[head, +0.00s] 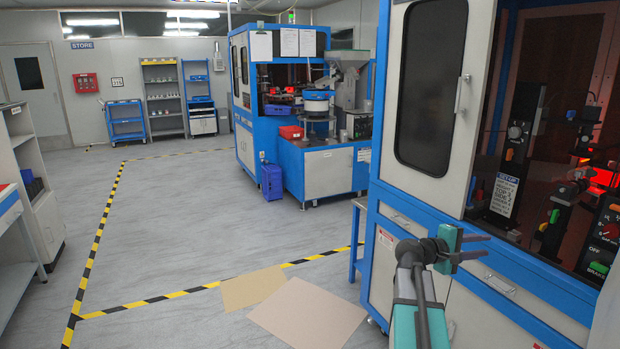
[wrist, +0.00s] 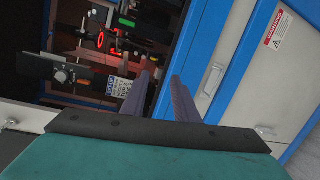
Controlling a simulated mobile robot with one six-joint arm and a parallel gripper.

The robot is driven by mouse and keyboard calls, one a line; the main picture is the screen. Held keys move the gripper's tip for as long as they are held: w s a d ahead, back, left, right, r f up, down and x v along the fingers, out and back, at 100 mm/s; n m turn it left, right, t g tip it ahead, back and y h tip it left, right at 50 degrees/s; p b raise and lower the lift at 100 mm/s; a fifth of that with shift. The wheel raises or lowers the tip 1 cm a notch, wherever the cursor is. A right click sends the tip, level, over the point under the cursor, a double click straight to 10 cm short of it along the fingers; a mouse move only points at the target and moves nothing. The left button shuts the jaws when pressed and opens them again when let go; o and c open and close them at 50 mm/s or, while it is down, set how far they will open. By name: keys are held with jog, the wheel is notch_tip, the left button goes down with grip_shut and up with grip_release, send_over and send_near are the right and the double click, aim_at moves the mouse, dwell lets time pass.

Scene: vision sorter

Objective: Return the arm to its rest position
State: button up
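My gripper (head: 478,247) is at the lower right of the head view, at the end of my teal and grey arm, in front of the near blue and white machine (head: 425,110). In the wrist view, the two dark fingers of my gripper (wrist: 163,88) stand apart with a gap between them. Nothing shows between the fingers. Beyond them are the machine's blue and white front panels and its dark interior with a glowing red ring light (wrist: 101,40).
The near machine's open bay shows a control panel (head: 606,233) and a set-up sign (head: 504,194). A second machine (head: 322,165) stands farther back. Cardboard sheets (head: 308,314) lie on the floor by yellow-black tape. The floor at centre left is clear.

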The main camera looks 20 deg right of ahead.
jog(key=w+a+f+n+t+y, duration=0.1)
jog(key=w+a+f+y, duration=0.15)
jog(key=a+f, duration=0.55)
jog(key=w+a+f+n+t+y, duration=0.1)
jog(key=w+a+f+n, duration=0.2)
jog(key=f, duration=0.8)
jog(key=w+a+f+t+y, duration=0.1)
jog(key=w+a+f, duration=0.1)
jog(key=a+f, duration=0.7)
jog(key=s+a+f+y, duration=0.2)
jog(key=a+f, duration=0.6)
jog(key=f, duration=0.4)
jog(key=s+a+f+g+y, duration=0.3)
jog(key=s+a+f+y, duration=0.1)
jog(key=s+a+f, duration=1)
jog(key=s+a+f+m+g+y, duration=0.1)
jog(key=s+a+f+m+y, duration=0.1)
jog(key=s+a, duration=0.4)
jog(key=s+a+f+m+g+y, duration=0.2)
jog(key=s+a+f+m+y, duration=0.1)
jog(key=a, duration=0.7)
jog(key=s+f+y, duration=0.1)
jog(key=s+f, duration=0.1)
jog(key=s, duration=0.1)
jog(key=shift+s+a+g, duration=0.3)
jog(key=shift+s, duration=0.1)
jog(key=shift+d+f, duration=0.1)
jog(key=shift+d, duration=0.05)
